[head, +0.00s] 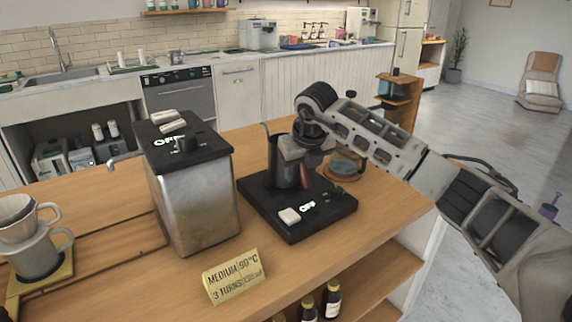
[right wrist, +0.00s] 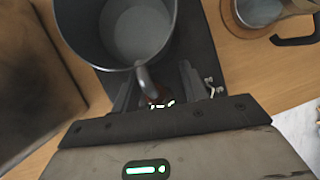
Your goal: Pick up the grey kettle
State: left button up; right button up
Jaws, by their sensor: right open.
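The grey kettle (head: 274,158) stands upright on the black base (head: 262,208) on the wooden counter, partly hidden by my right gripper. In the right wrist view I look down into the open, lidless kettle (right wrist: 135,32). My right gripper (head: 298,152) is at the kettle's near right side. The right wrist view shows its fingers (right wrist: 158,88) apart, one on either side of the kettle's handle (right wrist: 150,82). I cannot tell whether they touch it. My left gripper is not in view.
A metal boiler box (head: 195,205) stands close to the left of the base. A glass vessel with a wooden collar (head: 343,168) is behind the right arm. A yellow sign (head: 234,277) is in front. A dripper stand (head: 37,255) is at far left.

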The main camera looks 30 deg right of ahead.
grip_shut()
jog(key=shift+r, duration=0.1)
jog(key=shift+r, duration=0.1)
